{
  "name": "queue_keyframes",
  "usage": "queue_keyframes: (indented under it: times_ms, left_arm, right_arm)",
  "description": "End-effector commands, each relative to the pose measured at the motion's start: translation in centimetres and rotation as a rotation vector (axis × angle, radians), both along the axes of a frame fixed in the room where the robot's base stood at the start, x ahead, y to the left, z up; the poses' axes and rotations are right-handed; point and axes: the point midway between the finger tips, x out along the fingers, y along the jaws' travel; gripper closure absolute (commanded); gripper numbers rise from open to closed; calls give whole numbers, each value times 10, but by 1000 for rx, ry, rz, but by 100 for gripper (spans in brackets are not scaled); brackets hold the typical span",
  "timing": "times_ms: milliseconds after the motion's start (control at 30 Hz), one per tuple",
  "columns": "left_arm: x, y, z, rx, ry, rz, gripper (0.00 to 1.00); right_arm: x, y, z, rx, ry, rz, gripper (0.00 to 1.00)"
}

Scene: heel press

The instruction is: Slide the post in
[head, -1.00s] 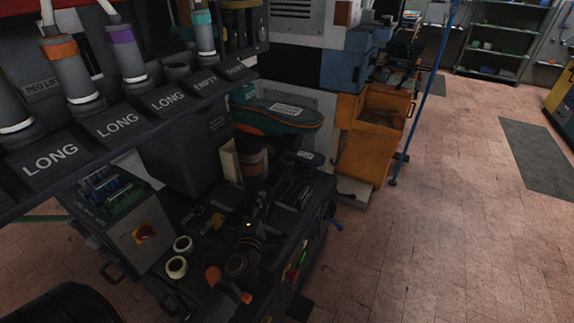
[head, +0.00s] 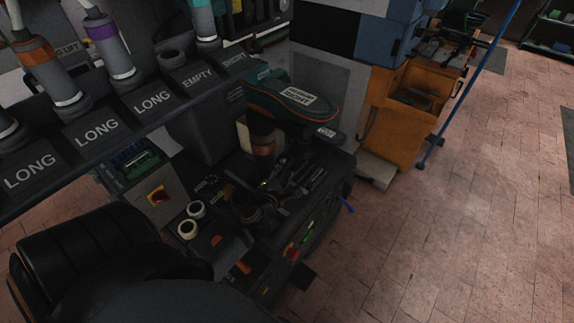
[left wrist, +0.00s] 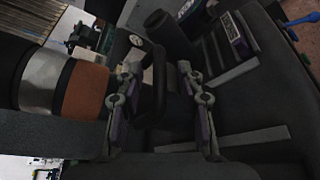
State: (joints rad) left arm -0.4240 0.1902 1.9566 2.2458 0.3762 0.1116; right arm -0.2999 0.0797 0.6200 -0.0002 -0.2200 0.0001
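Grey posts with coloured bands stand in the rack on the left of the head view: an orange-banded post (head: 45,62), a purple-banded post (head: 110,45) and a teal-banded post (head: 203,20). A dark column with a copper band (head: 264,147) stands under a shoe (head: 295,100) with a white label. In the left wrist view my left gripper (left wrist: 163,108) has its fingers apart, with a dark loop-shaped part between them in the picture; contact cannot be told. A thick cylinder with silver and copper-brown bands (left wrist: 85,92) lies left of the fingers. My right gripper is not in view.
The rack front (head: 97,132) carries LONG, EMPTY and SHORT labels. A cluttered dark cart top (head: 335,165) holds tools and two pale rolls (head: 187,229). A control box (head: 157,192) has a red knob. An orange bin (head: 395,130) stands behind. Open floor lies right.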

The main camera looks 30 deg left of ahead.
Motion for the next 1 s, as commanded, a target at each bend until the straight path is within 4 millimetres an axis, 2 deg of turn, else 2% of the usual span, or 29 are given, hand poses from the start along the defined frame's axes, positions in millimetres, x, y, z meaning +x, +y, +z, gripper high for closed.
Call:
queue_keyframes:
  times_ms: [100,200,500,767,1000]
  left_arm:
    - [17,5,-3,0,-1,0,63]
    - [25,7,-5,0,0,0,63]
    - [27,7,-7,0,1,-1,63]
    - [27,7,-7,0,1,-1,98]
    - [27,7,-7,0,1,0,100]
  right_arm:
    - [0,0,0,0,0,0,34]
    - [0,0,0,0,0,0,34]
    - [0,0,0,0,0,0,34]
    - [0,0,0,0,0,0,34]
    - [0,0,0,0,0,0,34]
